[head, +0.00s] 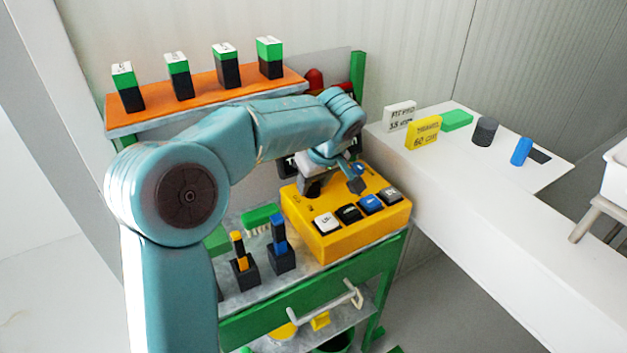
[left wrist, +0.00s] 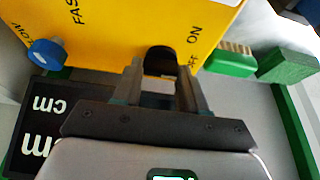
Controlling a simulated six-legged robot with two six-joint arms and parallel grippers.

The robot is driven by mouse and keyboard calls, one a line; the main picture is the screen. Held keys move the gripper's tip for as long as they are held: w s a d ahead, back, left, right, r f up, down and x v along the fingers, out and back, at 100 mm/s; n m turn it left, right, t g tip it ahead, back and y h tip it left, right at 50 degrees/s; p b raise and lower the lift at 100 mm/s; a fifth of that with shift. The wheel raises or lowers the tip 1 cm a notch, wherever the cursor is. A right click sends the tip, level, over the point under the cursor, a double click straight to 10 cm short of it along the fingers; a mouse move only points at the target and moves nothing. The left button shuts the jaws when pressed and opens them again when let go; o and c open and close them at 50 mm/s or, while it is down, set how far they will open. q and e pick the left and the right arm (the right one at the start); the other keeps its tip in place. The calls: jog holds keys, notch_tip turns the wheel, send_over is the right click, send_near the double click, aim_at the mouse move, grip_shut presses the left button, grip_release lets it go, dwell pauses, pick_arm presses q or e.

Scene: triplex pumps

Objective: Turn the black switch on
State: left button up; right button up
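The yellow control box (head: 340,240) stands on the grey top of the green cart. In the left wrist view the black switch (left wrist: 160,58) sits on the yellow face (left wrist: 130,25), beside the ON and OFF labels. Which way it is set is hard to tell. My left gripper (head: 333,186) is over the back part of the box. It is open, with its fingers (left wrist: 160,82) on either side of the switch, and contact is not clear. In the head view the gripper hides the switch. My right gripper is not in view.
A blue knob (left wrist: 45,53) with SLOW and FAST labels is on the same face. White, black and blue buttons (head: 370,205) line the box front. Blue (head: 279,235) and yellow-tipped (head: 239,250) pieces stand left of it. An orange shelf (head: 205,92) is behind; a white table (head: 440,190) is right.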

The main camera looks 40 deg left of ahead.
pick_arm(q)
jog(key=c, duration=0.4)
jog(key=shift+w+n+g, duration=0.1)
jog(key=shift+n+g, duration=0.3)
jog(key=shift+n, duration=0.6)
jog(key=n+g, duration=0.1)
jog(key=n, duration=0.1)
jog(key=shift+n, duration=0.4)
jog(key=n+p, duration=0.1)
jog(key=n+g, duration=0.1)
jog(key=n, duration=0.1)
jog(key=shift+w+r+n+p, duration=0.15)
jog(key=shift+n+p, duration=0.15)
jog(key=shift+p, duration=0.1)
jog(key=shift+a+n+g+h+p, duration=0.1)
jog(key=shift+n+g+h+p, duration=0.3)
jog(key=shift+n, duration=0.45)
jog(key=shift+n+g+h+p, duration=0.25)
jog(key=shift+n+p, duration=0.25)
jog(key=shift+n, duration=0.35)
